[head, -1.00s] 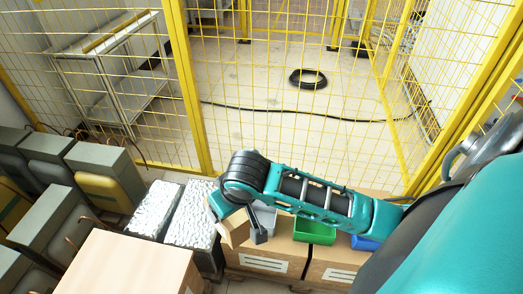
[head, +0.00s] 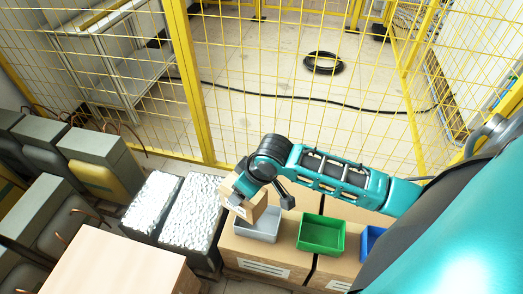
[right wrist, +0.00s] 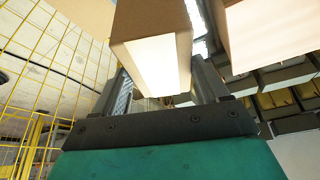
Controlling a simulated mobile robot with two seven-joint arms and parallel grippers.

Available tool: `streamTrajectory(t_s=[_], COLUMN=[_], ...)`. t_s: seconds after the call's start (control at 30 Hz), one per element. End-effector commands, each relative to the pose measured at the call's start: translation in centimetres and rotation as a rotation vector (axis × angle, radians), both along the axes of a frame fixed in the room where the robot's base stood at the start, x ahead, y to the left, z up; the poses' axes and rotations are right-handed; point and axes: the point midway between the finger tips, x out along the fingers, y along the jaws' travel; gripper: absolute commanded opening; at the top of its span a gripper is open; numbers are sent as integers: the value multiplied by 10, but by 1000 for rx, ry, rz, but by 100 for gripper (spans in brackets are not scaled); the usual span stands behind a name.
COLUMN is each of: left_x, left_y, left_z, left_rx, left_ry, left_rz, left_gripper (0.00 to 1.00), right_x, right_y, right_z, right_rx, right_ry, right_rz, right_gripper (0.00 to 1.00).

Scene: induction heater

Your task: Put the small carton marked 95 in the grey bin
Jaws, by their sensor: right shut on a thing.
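The small brown carton (head: 248,211) is in my right gripper (head: 238,196), above the back left part of the grey bin (head: 257,230). I cannot read a number on it. The carton hides part of the bin, and I cannot tell how high it is above the rim. In the right wrist view the carton (right wrist: 150,45) sits between the two fingers of the right gripper (right wrist: 165,85), with a pale lit face toward the camera. My left gripper is not in view.
A green bin (head: 321,235) and a blue bin (head: 371,240) stand right of the grey bin on large cardboard boxes (head: 262,258). White-topped blocks (head: 193,212) are to the left. A large carton (head: 115,268) is at the front left. Yellow mesh fencing (head: 270,100) stands behind.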

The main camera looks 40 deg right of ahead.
Motion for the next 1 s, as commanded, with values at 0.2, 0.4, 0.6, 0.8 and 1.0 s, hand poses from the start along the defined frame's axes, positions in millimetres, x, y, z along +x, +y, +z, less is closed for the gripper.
streamTrajectory(t_s=[0.2,0.4,0.6,0.8,1.0], left_x=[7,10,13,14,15], left_y=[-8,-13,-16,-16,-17], left_z=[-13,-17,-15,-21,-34], left_rx=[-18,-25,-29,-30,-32], left_ry=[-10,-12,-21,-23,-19], left_rz=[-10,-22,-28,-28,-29], left_gripper=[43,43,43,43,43], right_x=[12,19,21,21,21], right_y=[-29,-52,-60,-60,-60], right_z=[-70,-101,-111,-118,-132], right_rx=[0,1,3,3,2], right_ry=[-2,-5,-8,-8,-7], right_rz=[210,314,349,351,351], right_gripper=[6,6,6,6,6])
